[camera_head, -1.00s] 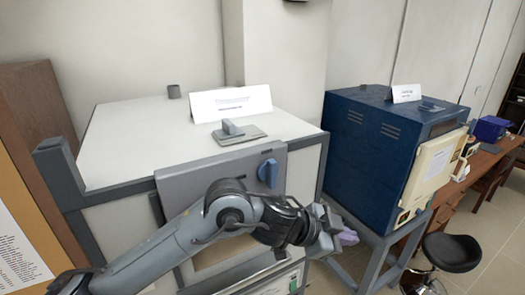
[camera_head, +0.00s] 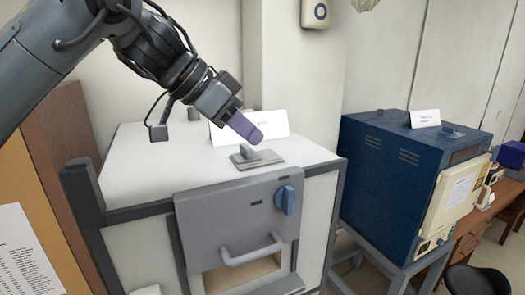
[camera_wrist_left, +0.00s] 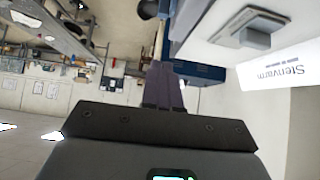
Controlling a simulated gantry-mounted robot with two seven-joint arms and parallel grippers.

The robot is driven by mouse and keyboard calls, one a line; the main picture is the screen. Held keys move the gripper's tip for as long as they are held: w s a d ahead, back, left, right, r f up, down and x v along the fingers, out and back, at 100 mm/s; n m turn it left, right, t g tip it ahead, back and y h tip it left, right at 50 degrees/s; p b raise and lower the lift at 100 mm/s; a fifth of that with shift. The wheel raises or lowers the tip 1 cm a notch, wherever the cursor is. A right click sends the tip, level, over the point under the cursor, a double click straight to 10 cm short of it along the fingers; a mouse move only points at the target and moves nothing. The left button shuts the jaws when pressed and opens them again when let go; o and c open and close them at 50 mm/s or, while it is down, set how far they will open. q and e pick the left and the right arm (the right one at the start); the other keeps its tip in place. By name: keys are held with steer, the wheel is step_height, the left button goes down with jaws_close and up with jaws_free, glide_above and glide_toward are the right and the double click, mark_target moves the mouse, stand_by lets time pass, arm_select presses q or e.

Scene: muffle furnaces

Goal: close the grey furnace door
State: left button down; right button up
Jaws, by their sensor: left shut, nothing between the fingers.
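The grey furnace door (camera_head: 239,219) is a flat panel on the front of the white-topped furnace (camera_head: 135,165). It has a blue knob (camera_head: 285,200) at its upper right and a grey bar handle (camera_head: 252,250) near its lower edge. Below the panel a beige opening (camera_head: 240,274) shows. My left gripper (camera_head: 246,128) is shut and empty above the furnace top, behind the door and apart from the handle. Its purple fingers (camera_wrist_left: 163,85) lie together in the left wrist view. My right gripper is not in view.
A white sign (camera_head: 270,124) and a grey block on a plate (camera_head: 256,157) stand on the furnace top, close to my fingers. A blue furnace (camera_head: 385,185) on a grey stand is at the right. A brown cabinet and notice board flank the left.

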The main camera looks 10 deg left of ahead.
arm_select(q)
steer(key=s+a+f+p+x, duration=0.1)
steer(key=f+p+x, duration=0.1)
steer(key=x, duration=1)
steer(key=shift+a, duration=0.25)
steer(key=shift+s+f, duration=0.1)
